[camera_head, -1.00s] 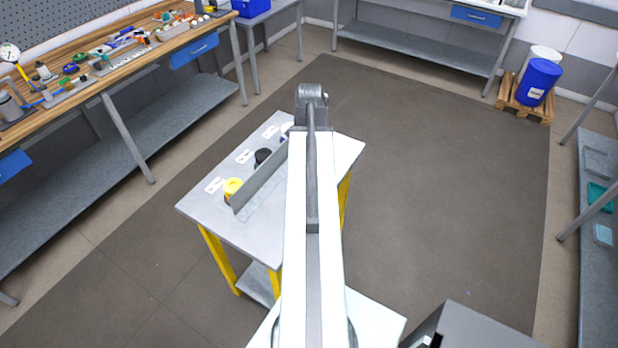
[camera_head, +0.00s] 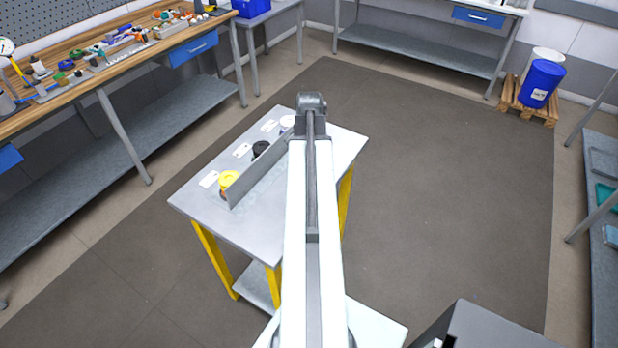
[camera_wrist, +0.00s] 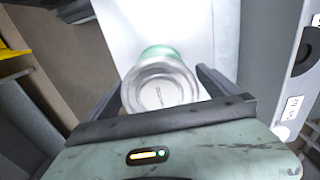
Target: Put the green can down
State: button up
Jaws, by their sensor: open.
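The green can (camera_wrist: 158,84) shows in the wrist view with its round silver end toward the camera and a strip of green side beyond it. It stands on a pale, flat surface (camera_wrist: 190,22). My gripper (camera_wrist: 158,76) is open, with one dark finger on each side of the can. A gap shows at the right finger; contact at the left is hard to tell. In the head view my arm hides the gripper, and the green can is not seen there.
A small grey table (camera_head: 250,228) with yellow legs holds a yellow-lidded can (camera_head: 228,179), a black can (camera_head: 260,149) and a white can (camera_head: 287,121) beside an upright divider (camera_head: 258,172). A cluttered workbench (camera_head: 75,88) stands left. Open floor (camera_head: 450,200) lies right.

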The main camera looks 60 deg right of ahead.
jog(key=shift+r, duration=0.15)
jog(key=c, duration=2)
